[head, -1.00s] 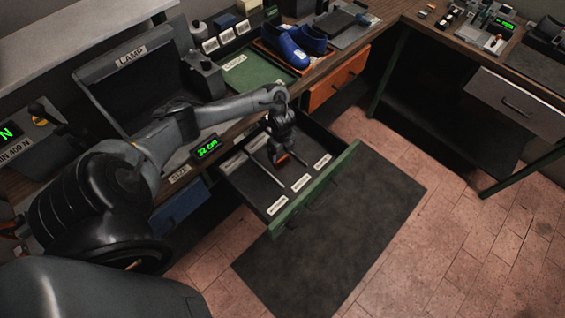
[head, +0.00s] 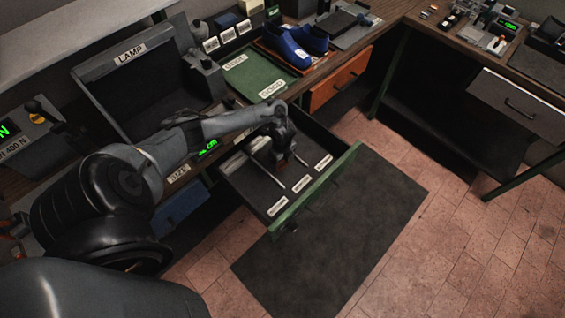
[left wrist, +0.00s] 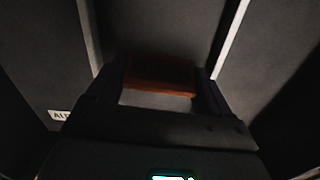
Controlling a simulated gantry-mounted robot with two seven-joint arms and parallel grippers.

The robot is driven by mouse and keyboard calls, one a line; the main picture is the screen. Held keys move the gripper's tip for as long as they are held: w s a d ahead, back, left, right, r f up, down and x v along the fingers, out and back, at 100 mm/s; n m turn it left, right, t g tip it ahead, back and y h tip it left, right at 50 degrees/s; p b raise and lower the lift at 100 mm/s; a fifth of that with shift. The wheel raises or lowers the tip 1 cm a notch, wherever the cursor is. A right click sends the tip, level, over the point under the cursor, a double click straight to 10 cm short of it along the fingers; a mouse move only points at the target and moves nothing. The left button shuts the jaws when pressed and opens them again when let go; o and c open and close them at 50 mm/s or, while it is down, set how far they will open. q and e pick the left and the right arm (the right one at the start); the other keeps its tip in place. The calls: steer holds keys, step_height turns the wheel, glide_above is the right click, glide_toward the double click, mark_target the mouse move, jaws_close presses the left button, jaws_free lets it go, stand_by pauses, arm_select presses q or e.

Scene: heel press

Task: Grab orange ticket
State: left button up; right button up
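My left gripper (head: 281,162) points down inside the open green-fronted drawer (head: 330,185), in its middle compartment between two thin pale dividers. In the left wrist view, the orange ticket (left wrist: 160,75) lies between the two fingers of the left gripper (left wrist: 163,85). The fingers stand apart, one at each side of the ticket. Whether both touch it cannot be told. A pale strip shows below the orange part. In the head view the fingers hide most of the ticket. My right gripper is not in view.
The drawer has labels along its front, too small to read. A green tray (head: 258,83), blue shoes (head: 290,45) and a LAMP box (head: 140,85) stand on the bench. An orange drawer (head: 340,78) is beside the open one. A dark mat (head: 340,240) lies on the floor.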

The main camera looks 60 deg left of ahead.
arm_select(q)
steer(key=c, duration=0.6)
steer(key=shift+r, duration=0.1)
